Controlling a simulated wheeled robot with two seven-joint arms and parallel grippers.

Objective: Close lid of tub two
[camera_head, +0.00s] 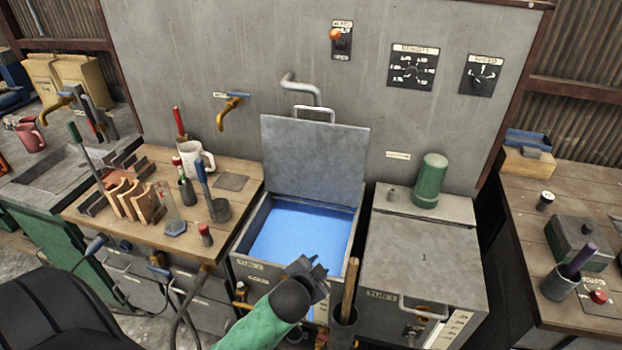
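Tub two (246,262) is a grey metal tub filled with blue liquid (300,232). Its label on the front is small but seems to read TUB 2. Its grey lid (315,160) stands raised, nearly upright, at the back of the tub. A pale bar handle (315,110) is on the lid's top edge. My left gripper (313,263) is in front of the tub near its front rim, well below and apart from the lid. Its dark fingers look spread with nothing between them. My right gripper is not in view.
A neighbouring tub with a closed lid (424,258) stands to the right, with a green cylinder (430,182) behind it. A holder with a wooden handle (348,292) is at the front between the tubs. A cluttered wooden bench (130,218) is left. A bent pipe (303,88) projects behind the lid.

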